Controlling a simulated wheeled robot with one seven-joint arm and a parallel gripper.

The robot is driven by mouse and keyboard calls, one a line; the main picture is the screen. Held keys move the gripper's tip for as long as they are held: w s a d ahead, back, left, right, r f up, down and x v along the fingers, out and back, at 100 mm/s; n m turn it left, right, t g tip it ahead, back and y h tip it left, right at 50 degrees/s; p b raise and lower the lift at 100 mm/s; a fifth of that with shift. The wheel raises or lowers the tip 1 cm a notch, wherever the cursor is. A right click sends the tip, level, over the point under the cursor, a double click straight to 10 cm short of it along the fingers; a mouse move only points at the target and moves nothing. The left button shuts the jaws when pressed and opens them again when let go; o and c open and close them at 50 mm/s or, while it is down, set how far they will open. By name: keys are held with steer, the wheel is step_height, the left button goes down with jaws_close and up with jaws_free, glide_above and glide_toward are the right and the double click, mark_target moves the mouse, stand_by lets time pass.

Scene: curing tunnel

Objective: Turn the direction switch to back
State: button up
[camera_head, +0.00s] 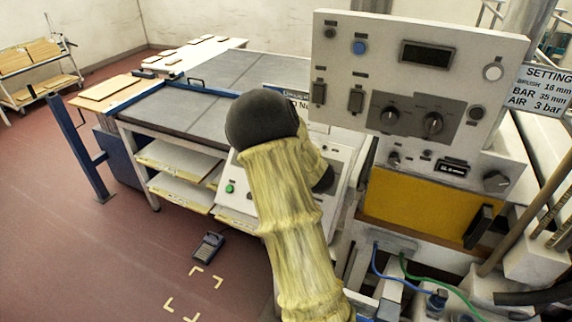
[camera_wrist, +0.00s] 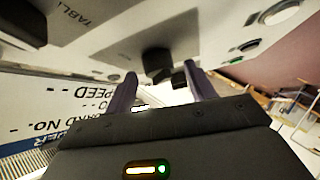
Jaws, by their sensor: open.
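My gripper (camera_wrist: 161,76) shows in the wrist view with its two dark fingers spread apart and nothing held between them. A black switch knob (camera_wrist: 157,62) on the pale control panel (camera_wrist: 100,38) lies just beyond and between the fingertips. I cannot tell whether they touch it. Its label is not readable, so I cannot confirm it is the direction switch or which way it is set. In the head view the low sloped control panel (camera_head: 237,203) is largely hidden behind my yellow-sleeved arm, which also covers most of my gripper.
Another black knob (camera_wrist: 26,22) and a pale round button (camera_wrist: 281,12) sit on the same panel. A tall panel (camera_head: 345,38) with knobs stands at the right in the head view. The conveyor table (camera_head: 180,108) is behind. Red floor is open at the left.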

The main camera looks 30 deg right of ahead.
steer(key=shift+s, duration=0.1)
steer(key=b+v, duration=0.2)
steer(key=v, duration=1.5)
steer(key=shift+a, duration=0.1)
steer(key=s+a+f+m+g, duration=0.4)
steer(key=s+a+f+g, duration=0.1)
steer(key=a, duration=0.4)
steer(key=s+a+f+m+g, duration=0.4)
steer(key=s+a+m+g, duration=0.1)
steer(key=a, duration=0.4)
steer(key=shift+s+a+f, duration=0.35)
steer(key=shift+f, duration=0.05)
steer(key=shift+c, duration=0.2)
